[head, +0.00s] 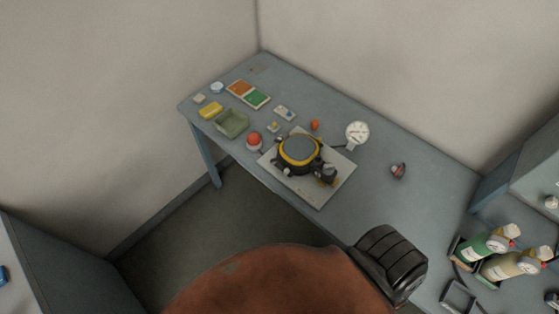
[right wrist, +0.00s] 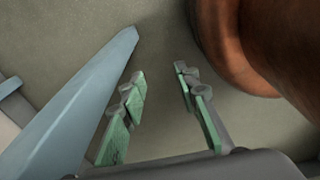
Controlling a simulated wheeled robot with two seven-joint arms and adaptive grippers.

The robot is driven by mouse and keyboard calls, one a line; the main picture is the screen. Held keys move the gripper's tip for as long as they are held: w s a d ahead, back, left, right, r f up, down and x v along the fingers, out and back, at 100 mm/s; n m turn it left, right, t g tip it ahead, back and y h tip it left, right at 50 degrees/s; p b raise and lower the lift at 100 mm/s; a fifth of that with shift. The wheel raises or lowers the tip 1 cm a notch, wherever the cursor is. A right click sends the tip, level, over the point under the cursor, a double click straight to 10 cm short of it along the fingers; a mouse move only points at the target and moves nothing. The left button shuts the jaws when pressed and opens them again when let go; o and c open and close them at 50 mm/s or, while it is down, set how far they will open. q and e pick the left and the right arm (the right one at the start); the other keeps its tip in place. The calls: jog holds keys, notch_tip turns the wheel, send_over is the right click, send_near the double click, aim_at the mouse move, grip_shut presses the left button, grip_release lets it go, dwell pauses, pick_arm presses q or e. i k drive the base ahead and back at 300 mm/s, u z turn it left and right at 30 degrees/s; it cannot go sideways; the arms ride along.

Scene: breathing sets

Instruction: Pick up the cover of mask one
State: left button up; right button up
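A mask (head: 299,153) with a black and yellow rim and a grey cover (head: 300,148) over its face lies on a pale board (head: 325,186) on the grey table. Black fittings (head: 326,174) sit at its lower right. I cannot tell whether this is mask one. My right gripper (right wrist: 158,82) shows in the right wrist view, with its green-padded fingers apart and nothing between them. It hangs over the floor beside a blue-grey table leg (right wrist: 80,100). My left gripper is in neither view, and the head view shows neither gripper.
A round gauge (head: 357,131), a green tray (head: 232,123), a red ball (head: 254,138) and an orange and green panel (head: 248,94) are on the table (head: 420,200). Table space right of the board is mostly clear.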

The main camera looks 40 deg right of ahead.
aim_at(327, 169)
jog(key=u, duration=0.4)
jog(key=i, duration=1.35)
jog(key=z, duration=2.35)
